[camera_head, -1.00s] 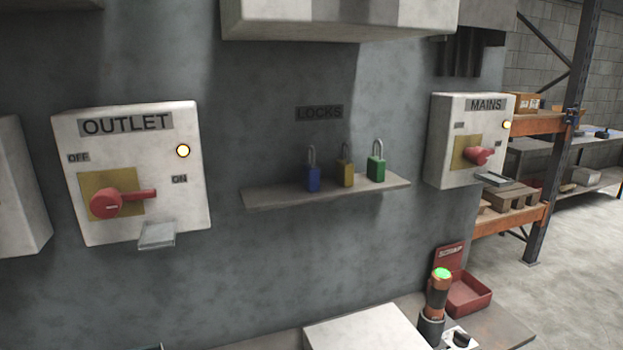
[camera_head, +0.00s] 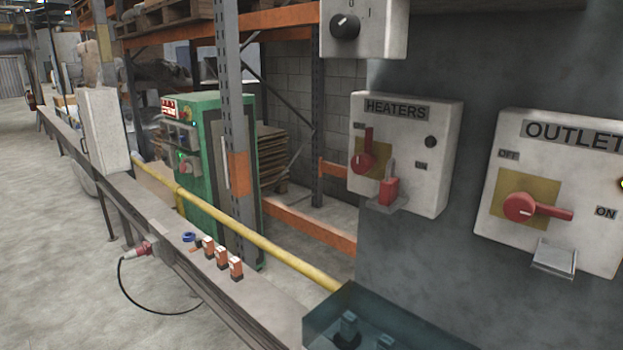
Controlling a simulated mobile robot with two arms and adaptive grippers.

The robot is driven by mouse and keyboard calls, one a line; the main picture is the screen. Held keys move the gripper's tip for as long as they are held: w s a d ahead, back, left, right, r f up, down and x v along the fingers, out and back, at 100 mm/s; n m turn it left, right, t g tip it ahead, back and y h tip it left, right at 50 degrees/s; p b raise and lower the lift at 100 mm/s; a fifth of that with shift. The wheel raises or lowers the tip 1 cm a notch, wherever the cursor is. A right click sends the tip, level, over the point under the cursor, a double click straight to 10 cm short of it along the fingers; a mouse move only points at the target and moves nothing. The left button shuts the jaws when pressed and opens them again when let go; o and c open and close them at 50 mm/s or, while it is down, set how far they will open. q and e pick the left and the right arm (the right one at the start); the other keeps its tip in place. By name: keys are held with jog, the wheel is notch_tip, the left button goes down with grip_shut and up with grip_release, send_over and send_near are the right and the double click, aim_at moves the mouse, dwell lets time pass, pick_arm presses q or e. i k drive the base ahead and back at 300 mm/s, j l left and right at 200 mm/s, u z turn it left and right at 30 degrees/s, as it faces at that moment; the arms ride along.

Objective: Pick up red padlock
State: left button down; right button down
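A red padlock (camera_head: 388,190) is at the white HEATERS switch box (camera_head: 439,150). It sits upright at the small grey bracket at the box's lower edge, its shackle pointing up, close beside the red rotary handle (camera_head: 363,160). I cannot tell whether the shackle passes through anything. Neither of my grippers shows in the head view.
The OUTLET box (camera_head: 548,262), with a red handle, is at the right. A teal open box (camera_head: 401,327) stands at the bottom. A yellow rail (camera_head: 262,243) runs along a long bench with small orange-and-white items (camera_head: 221,257). A green cabinet (camera_head: 212,118) stands behind.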

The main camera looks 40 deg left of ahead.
aim_at(388, 187)
jog(key=u, duration=0.95)
